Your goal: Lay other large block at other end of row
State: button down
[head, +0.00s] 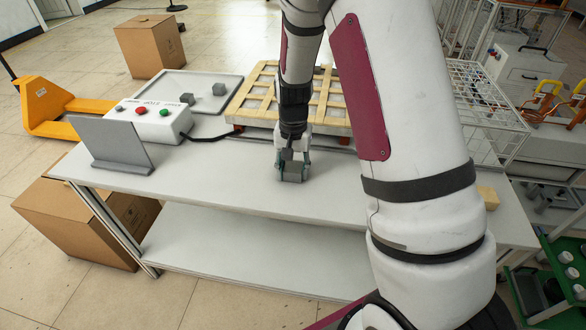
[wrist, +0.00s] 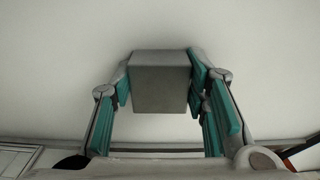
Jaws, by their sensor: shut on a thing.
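My gripper (head: 291,172) is shut on a grey block (head: 291,174) over the front middle of the white table (head: 240,190). In the wrist view the block (wrist: 161,82) sits between the teal finger pads, with plain white surface around it. I cannot tell whether the block touches the table. No row of blocks is clear to see; my arm hides part of the table.
A grey-rimmed tray (head: 175,77) lies behind a white control box (head: 150,122) with coloured buttons. A grey upright panel (head: 115,143) stands at the table's left end. A wooden-slatted frame (head: 250,98) is behind my gripper. The table front left of my gripper is clear.

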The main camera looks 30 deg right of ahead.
jog(key=c, duration=1.3)
grip_release()
jog(key=shift+f, duration=0.15)
jog(key=o, duration=0.4)
jog(key=shift+c, duration=0.2)
